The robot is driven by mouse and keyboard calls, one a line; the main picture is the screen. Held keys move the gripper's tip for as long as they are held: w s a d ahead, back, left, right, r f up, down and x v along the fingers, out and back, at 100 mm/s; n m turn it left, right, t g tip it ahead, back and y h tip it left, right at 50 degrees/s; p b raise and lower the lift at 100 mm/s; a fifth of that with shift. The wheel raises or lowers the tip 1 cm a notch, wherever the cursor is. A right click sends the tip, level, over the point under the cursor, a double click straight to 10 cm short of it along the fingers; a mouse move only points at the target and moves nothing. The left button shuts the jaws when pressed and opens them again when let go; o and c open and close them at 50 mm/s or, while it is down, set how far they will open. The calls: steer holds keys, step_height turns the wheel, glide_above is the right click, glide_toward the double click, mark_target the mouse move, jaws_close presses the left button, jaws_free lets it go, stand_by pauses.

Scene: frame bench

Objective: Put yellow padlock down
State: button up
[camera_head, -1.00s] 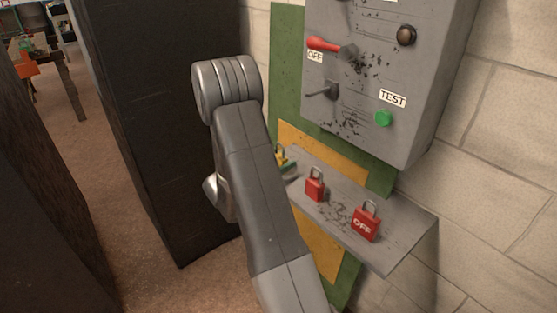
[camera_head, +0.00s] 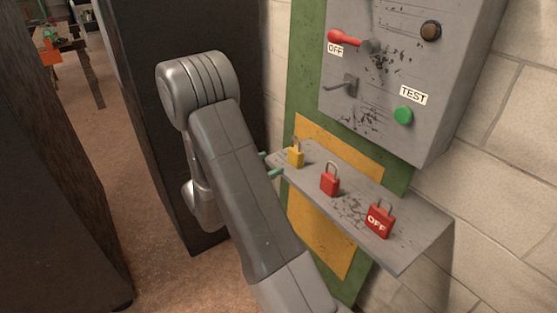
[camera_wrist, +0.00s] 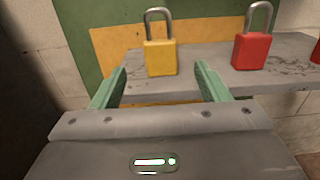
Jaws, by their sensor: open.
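The yellow padlock (camera_head: 295,157) stands upright on the left end of the grey shelf (camera_head: 412,245). In the wrist view the yellow padlock (camera_wrist: 160,57) stands beyond and between my gripper's fingers, with its shackle up. My gripper (camera_wrist: 158,80) is open and empty, its two green fingers on either side of the line to the padlock and apart from it. In the head view the green fingertips (camera_head: 268,164) show just left of the padlock, and my arm hides the rest of the gripper.
Above is a grey panel (camera_head: 385,100) with a red lever (camera_head: 346,38) and green TEST button (camera_head: 403,115). A dark cabinet (camera_head: 190,130) stands behind my arm.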

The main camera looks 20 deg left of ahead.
steer(key=shift+v, duration=0.8)
stand_by(0.8)
